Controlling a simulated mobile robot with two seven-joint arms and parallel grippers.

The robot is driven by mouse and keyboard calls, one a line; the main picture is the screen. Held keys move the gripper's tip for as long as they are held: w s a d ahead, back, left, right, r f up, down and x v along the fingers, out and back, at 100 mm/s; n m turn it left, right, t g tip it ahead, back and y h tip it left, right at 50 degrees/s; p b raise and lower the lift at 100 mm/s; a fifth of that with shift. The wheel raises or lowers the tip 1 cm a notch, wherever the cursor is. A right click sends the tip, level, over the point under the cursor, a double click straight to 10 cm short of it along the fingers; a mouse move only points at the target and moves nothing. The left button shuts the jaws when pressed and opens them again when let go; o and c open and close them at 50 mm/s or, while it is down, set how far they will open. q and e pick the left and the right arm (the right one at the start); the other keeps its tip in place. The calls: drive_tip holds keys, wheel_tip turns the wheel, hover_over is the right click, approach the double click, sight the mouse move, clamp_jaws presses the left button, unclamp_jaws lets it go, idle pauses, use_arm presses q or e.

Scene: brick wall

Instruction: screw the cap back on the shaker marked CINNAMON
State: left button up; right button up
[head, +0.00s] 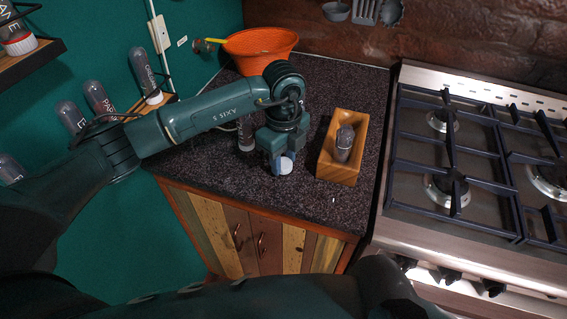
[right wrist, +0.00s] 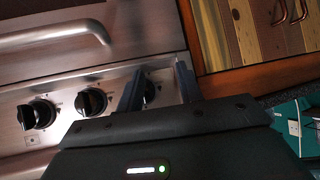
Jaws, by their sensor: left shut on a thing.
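My left gripper (head: 281,163) is low over the dark counter and shut on a small white and blue thing (head: 286,166). The fingers cover part of it, so I cannot tell whether it is a cap alone. A clear-sided shaker (head: 246,135) stands on the counter left of the gripper, partly hidden by my left arm. Another grey shaker (head: 344,143) is in the wooden box (head: 349,172) to the right. I cannot read CINNAMON on either. My right gripper (right wrist: 159,72) is open and empty in the right wrist view, in front of the stove's knobs.
An orange colander (head: 259,42) stands at the back of the counter (head: 340,85). The stove (head: 470,170) adjoins on the right. Several labelled shakers (head: 146,76) line the green wall at left. The counter's front edge is close to the left gripper.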

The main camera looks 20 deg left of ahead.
sight(284, 163)
use_arm(q)
wheel_tip(284, 163, up, 8)
drive_tip(key=shift+f+b, duration=0.2)
drive_tip(key=shift+b, duration=0.35)
drive_tip(key=shift+r, duration=0.45)
use_arm(e)
drive_tip(key=shift+a+f, duration=0.1)
drive_tip(key=shift+a, duration=0.2)
drive_tip(key=shift+s, duration=0.15)
